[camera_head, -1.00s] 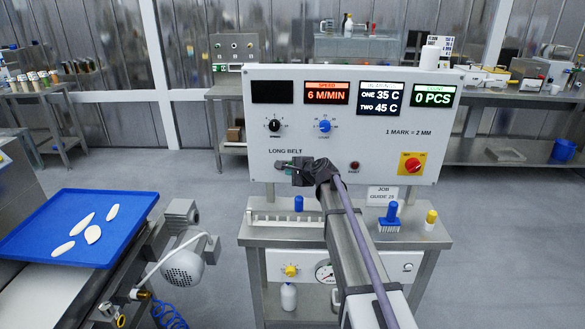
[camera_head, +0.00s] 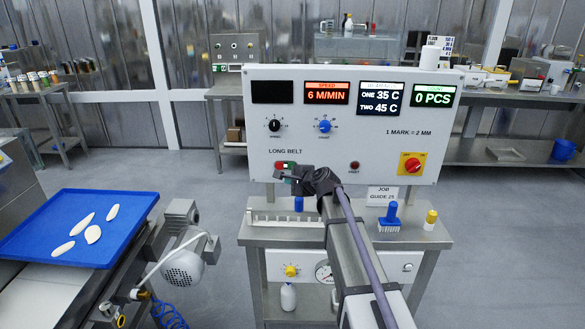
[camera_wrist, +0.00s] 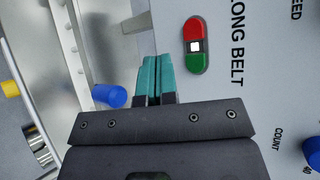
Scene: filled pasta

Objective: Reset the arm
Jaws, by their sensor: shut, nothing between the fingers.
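My gripper (camera_head: 280,175) is in front of the lower left of the white control panel (camera_head: 360,150), just below the LONG BELT label. In the wrist view my gripper (camera_wrist: 154,72) shows its teal fingers pressed together, with nothing between them. The red and green LONG BELT switch (camera_wrist: 195,46) lies to the right of the fingertips, apart from them in that picture. It also shows in the head view as the red and green switch (camera_head: 280,164), just above the gripper and partly covered.
At left, a blue tray (camera_head: 30,243) with several pale pasta pieces rests by a conveyor motor (camera_head: 184,268). Open floor lies to the right.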

